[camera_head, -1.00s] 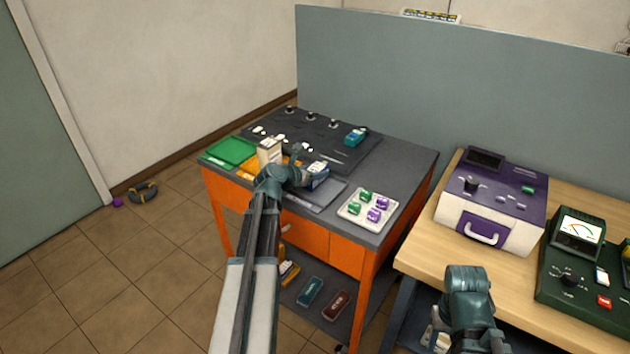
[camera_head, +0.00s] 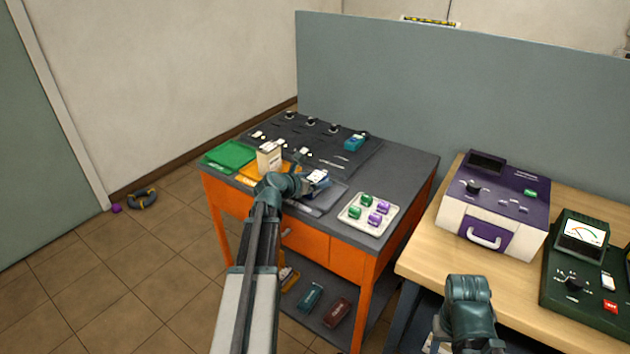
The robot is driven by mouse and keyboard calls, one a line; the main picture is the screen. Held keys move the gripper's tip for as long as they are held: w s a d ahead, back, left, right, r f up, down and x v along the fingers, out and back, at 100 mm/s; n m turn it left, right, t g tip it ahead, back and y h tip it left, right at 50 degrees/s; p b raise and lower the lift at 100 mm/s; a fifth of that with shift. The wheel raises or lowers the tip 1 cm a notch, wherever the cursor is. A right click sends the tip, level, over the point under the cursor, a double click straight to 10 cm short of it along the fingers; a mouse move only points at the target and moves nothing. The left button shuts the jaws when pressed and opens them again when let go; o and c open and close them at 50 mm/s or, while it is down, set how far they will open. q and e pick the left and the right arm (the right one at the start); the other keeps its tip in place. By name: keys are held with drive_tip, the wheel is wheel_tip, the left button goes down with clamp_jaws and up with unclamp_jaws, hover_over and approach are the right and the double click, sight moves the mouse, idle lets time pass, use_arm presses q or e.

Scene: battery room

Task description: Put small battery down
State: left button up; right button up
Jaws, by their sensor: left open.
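A small blue battery-like block with a white top (camera_head: 318,177) sits at the grey tray (camera_head: 325,203) on the orange workbench. My left gripper (camera_head: 308,184) is at its near left side, open. The fingers are small and partly hidden by the wrist, so I cannot tell whether they touch the block. A pale upright box (camera_head: 269,158) stands by the orange tray (camera_head: 247,180), just behind my left wrist. A white tray (camera_head: 349,222) to the right holds several small green and purple blocks. My right arm shows at the lower right, but its fingers do not show.
A green tray (camera_head: 229,155) is at the bench's left end. A dark panel (camera_head: 352,165) with knobs and a teal device (camera_head: 355,142) lies behind. A wooden table (camera_head: 420,259) at right holds a purple-white case (camera_head: 492,210) and a green meter (camera_head: 585,275). A grey partition (camera_head: 450,110) closes the back.

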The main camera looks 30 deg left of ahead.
use_arm(q)
drive_tip(key=p+v, duration=0.5)
drive_tip(key=v, duration=0.7)
use_arm(e)
wheel_tip(320, 180, up, 5)
drive_tip(key=shift+r, duration=0.15)
